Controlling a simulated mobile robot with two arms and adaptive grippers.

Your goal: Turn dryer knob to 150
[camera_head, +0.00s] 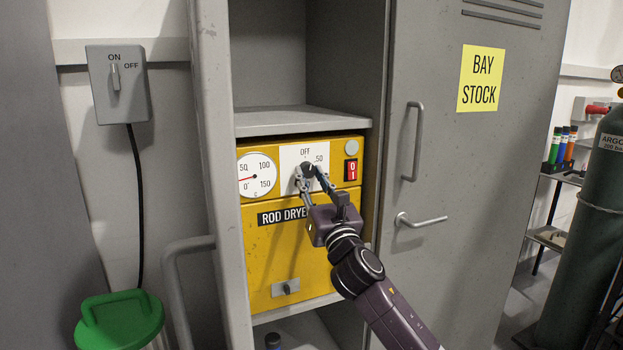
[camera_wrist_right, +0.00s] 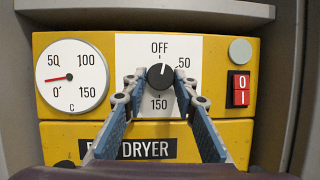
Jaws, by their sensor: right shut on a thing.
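The yellow rod dryer (camera_head: 290,255) sits in the open locker bay. Its black knob (camera_wrist_right: 160,77) is on a white dial plate (camera_wrist_right: 130,48) with OFF at the top, 50 at the upper right and 150 at the bottom. The knob's white mark points up, close to OFF and slightly to its right. My right gripper (camera_head: 307,172) reaches in from the lower right and is shut on the knob, with one finger on each side; it also shows in the wrist view (camera_wrist_right: 159,80). The fingers cover parts of the plate. My left gripper is out of view.
A round gauge (camera_wrist_right: 71,77) left of the plate has its red needle between 0 and 50. A red switch (camera_head: 351,170) is right of the knob. A grey shelf (camera_head: 300,120) lies above the dryer, and the locker door (camera_head: 460,150) stands to the right.

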